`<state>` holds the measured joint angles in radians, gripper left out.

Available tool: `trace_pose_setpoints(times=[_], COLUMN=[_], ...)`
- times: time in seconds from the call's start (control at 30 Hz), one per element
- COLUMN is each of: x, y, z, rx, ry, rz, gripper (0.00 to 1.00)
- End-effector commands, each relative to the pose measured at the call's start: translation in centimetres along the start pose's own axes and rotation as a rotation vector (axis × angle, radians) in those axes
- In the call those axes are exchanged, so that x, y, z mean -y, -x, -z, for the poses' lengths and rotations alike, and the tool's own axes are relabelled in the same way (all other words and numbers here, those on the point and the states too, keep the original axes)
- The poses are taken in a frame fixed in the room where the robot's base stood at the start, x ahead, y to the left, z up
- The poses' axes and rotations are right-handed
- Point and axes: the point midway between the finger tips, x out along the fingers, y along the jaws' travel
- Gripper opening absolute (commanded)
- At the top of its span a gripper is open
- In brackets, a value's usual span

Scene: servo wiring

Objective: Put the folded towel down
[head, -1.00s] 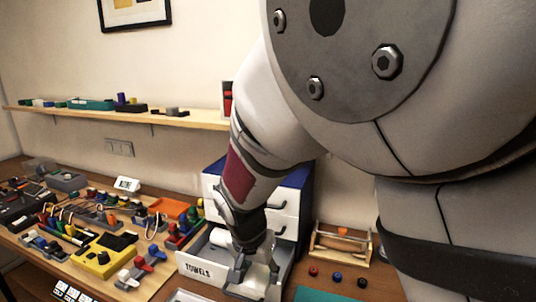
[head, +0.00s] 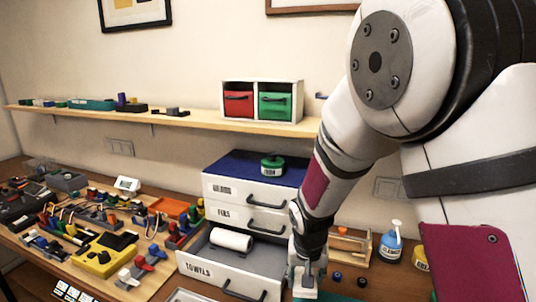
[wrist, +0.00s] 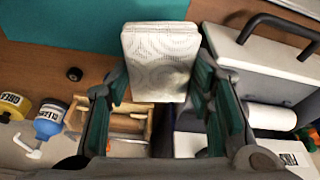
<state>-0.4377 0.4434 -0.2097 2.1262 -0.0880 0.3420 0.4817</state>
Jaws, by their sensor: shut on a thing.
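The folded towel (wrist: 160,60), white with an embossed pattern, is between the fingers of my gripper (wrist: 159,88) in the wrist view. My gripper is shut on it. In the head view my gripper (head: 308,276) is just right of the open TOWELS drawer (head: 208,272), and only a little of the towel shows under it. In the wrist view the towel's far end overlaps the edge of the teal mat (wrist: 70,25); whether it touches the mat I cannot tell. A white roll (head: 231,239) lies in the drawer.
The drawer's handle (head: 243,291) sticks out at the front. Two small knobs (head: 361,282) sit beside the mat. A wooden holder (head: 347,245), a blue bottle (head: 390,246) and a yellow container (head: 420,257) stand behind. Wiring parts crowd the left.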

Motion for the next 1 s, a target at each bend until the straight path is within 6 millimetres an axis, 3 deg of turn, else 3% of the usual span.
trace_pose_setpoints(times=[0.2, 0.43, 0.63, 1.0], x=[-4.7, -8.1, -9.3, -9.4], y=[-2.5, -4.0, -4.5, -4.5], z=[0.7, 1.1, 1.2, 1.2], rx=[-0.004, -0.023, -0.033, -0.035], ry=[0.056, 0.110, 0.132, 0.136], rz=[0.025, 0.048, 0.056, 0.057], gripper=[0.29, 0.29, 0.29, 0.29])
